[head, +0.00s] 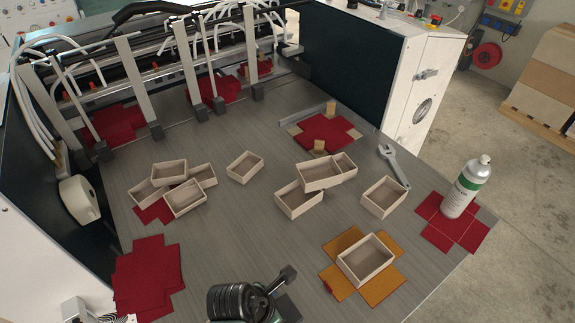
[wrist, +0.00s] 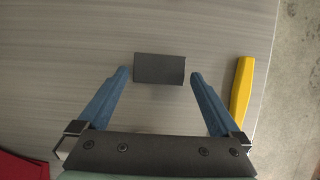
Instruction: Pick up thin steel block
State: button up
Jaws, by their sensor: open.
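The thin steel block is a dark grey rectangular piece (wrist: 159,69) lying on the grey wood-grain table in the wrist view. My gripper (wrist: 160,76) is open, with its two blue fingers on either side of the block. A gap shows between each fingertip and the block's ends, and nothing is held. The height of the fingertips above the table is hard to tell. In the head view, dark parts of my arm show at the bottom edge, and I cannot clearly make out the block there.
A yellow handle-like object (wrist: 243,90) lies right of my right finger, near the table edge. Red card (wrist: 22,166) is at lower left. Open boxes (head: 245,167), a wrench (head: 393,164) and a spray can (head: 466,188) stand farther off. Table around the block is clear.

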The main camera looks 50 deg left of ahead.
jog(key=shift+x, duration=0.85)
jog(key=shift+c, duration=0.2)
jog(key=shift+a+r, duration=0.1)
jog(key=c, duration=1.3)
